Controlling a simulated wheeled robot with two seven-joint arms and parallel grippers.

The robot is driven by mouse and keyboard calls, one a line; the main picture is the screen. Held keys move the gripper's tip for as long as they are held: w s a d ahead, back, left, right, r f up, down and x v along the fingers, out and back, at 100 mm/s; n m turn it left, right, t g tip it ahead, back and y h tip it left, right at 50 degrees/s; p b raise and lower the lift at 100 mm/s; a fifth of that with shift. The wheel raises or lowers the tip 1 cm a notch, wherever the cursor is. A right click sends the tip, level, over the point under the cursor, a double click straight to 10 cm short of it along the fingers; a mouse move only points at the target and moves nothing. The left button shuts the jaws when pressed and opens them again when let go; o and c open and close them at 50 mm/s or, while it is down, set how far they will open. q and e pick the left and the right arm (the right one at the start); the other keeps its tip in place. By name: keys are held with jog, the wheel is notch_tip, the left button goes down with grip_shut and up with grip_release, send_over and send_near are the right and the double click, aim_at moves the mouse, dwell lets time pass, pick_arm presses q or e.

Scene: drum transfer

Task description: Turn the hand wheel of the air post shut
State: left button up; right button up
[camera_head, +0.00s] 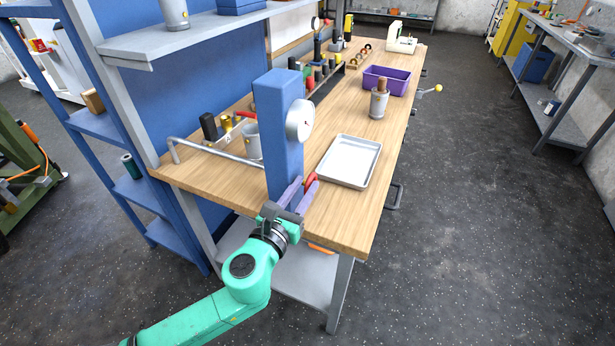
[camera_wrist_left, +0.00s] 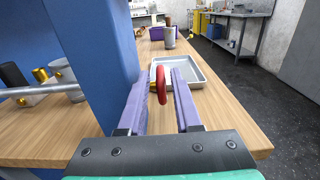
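The air post (camera_head: 279,130) is a tall blue column at the near end of the wooden bench; it fills the left of the left wrist view (camera_wrist_left: 92,60). Its red hand wheel (camera_head: 311,180) sits low on the right side of the post. The wheel is edge-on in the left wrist view (camera_wrist_left: 162,84), with a brass stem to its left. My left gripper (camera_head: 304,187) is open, its purple fingers on either side of the wheel, with a visible gap at the right finger. A round white gauge (camera_head: 299,120) is higher on the post. My right gripper is not in view.
A pale metal tray (camera_head: 349,161) lies just beyond the wheel. A grey rail (camera_head: 215,151), a grey cup (camera_head: 253,141) and small parts stand left of the post. A grey canister (camera_head: 379,104) and purple bin (camera_head: 386,81) are farther back.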

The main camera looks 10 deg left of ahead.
pick_arm(q)
jog(key=shift+x, duration=1.15)
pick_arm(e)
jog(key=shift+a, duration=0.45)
